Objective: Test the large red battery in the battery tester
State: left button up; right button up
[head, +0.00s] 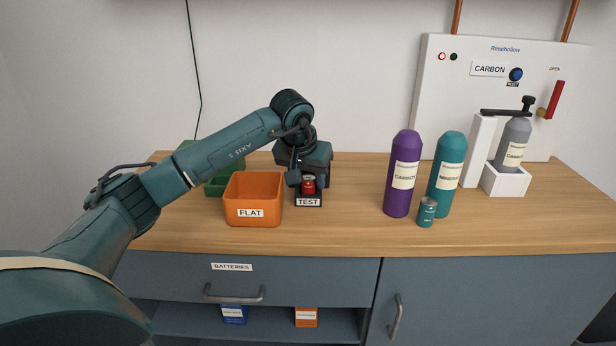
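The red battery (309,184) stands upright at the battery tester, a small dark block with a white TEST label (308,202) on its front. My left gripper (303,177) reaches in from the left, pointing down at the battery. A dark finger shows at the battery's left side. The other finger cannot be made out, so I cannot tell whether the gripper grips the battery. The battery's lower end is hidden in or behind the tester's front. My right gripper is not in view.
An orange FLAT bin (253,211) stands just left of the tester, with a green bin (216,187) behind it. A purple bottle (402,174), a teal bottle (446,174) and a small teal can (427,212) stand right. A carbonating machine (450,95) is at far right. Counter between tester and bottles is clear.

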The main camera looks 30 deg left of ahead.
pick_arm(q)
jog(key=shift+o, duration=0.7)
jog(key=shift+s+d+f, duration=0.1)
jog(key=shift+s+f, duration=0.15)
jog(key=shift+f, duration=0.25)
jog(key=shift+r, duration=0.35)
jog(key=v, duration=1.3)
jog(key=shift+w+r, duration=0.25)
